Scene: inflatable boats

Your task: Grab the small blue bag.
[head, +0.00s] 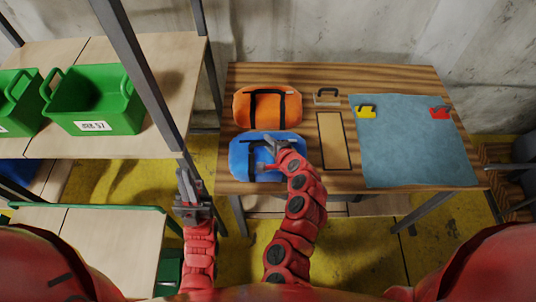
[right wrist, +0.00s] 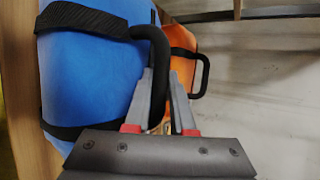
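The blue bag (head: 247,146) lies on the striped wooden table, with black straps across it. It fills the left of the right wrist view (right wrist: 85,75), where its black handle (right wrist: 160,48) curves down between the fingers. My right gripper (head: 268,156) is over the front right part of the blue bag. In the right wrist view its two fingers (right wrist: 162,92) are on either side of the handle, close to it; I cannot tell whether they press on it. My left gripper (head: 188,188) is off the table to the left, with nothing visible in it; its finger gap is unclear.
An orange bag (head: 267,107) lies just behind the blue one. A tan panel (head: 333,140), a blue-grey mat (head: 415,150), and yellow (head: 366,111) and red (head: 439,112) items are to the right. A shelf with green bins (head: 97,105) and a metal post stands left.

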